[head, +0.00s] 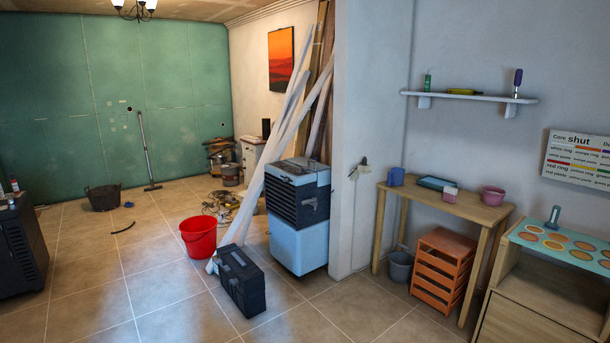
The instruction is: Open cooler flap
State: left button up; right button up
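The cooler (300,248) is a tall light-blue and black unit standing on the tiled floor near the middle, beside the end of a white wall. Its upper half has a dark front with horizontal slats, and its lower half is plain light blue. A small dark part (310,203) sits on the right side of the upper section. I cannot tell from this distance which part is the flap or whether it is open. Neither of my grippers is in view.
A black toolbox (239,283) stands on the floor just in front of the cooler, to its left. A red bucket (199,238) is further left. White boards (262,180) lean behind the cooler. A wooden table (440,205) and orange drawers (443,268) are right. Open floor lies front left.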

aim_at(305, 164)
jog(key=i, duration=1.9)
jog(key=j+u, duration=0.05)
jog(key=j, duration=0.05)
